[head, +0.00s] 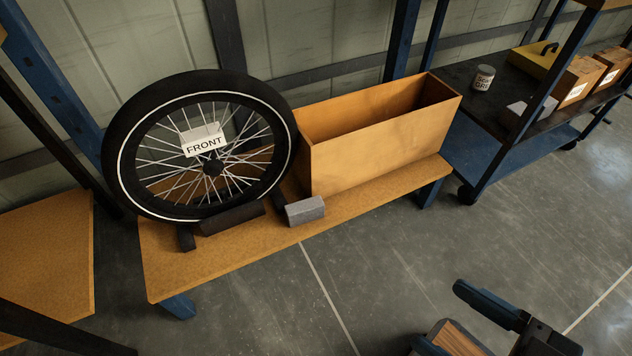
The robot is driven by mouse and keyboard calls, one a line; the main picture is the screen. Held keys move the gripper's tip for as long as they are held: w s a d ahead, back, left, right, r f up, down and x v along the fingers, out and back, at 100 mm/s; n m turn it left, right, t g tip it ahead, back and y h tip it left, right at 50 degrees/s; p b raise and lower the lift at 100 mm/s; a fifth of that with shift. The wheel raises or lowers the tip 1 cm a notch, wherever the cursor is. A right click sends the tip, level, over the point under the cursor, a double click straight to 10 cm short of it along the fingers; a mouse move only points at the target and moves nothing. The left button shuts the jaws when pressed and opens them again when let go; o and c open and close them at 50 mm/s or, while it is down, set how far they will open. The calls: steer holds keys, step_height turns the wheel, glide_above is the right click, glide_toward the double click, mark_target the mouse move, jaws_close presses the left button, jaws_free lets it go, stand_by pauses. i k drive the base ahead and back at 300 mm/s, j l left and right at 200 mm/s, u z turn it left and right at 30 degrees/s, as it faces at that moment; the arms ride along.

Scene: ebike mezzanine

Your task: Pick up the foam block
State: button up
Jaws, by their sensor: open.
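The foam block (305,211) is a small grey block. It lies on the wooden bench (215,263) near its front edge, right of the wheel's foot and in front of the open wooden box. Its top and front face show. My gripper (438,314) is at the bottom right, over the floor, well apart from the block and to its right. The lower finger is partly cut off by the frame edge.
A bicycle wheel (129,193) marked FRONT stands on the bench in a dark stand. The tall open box (375,151) fills the bench's back right. A blue cart (500,158) with a can and cartons stands at the right. Another wooden surface (45,250) is at the left. Floor in front is clear.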

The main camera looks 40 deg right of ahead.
mark_target(302, 211)
steer(key=i+j+z, duration=0.3)
steer(key=i+j, duration=0.15)
steer(key=j, duration=0.25)
steer(key=i+j+z, duration=0.15)
steer(key=j, duration=0.25)
steer(key=i+j+z, duration=0.15)
steer(key=j, duration=0.25)
steer(key=i, duration=0.1)
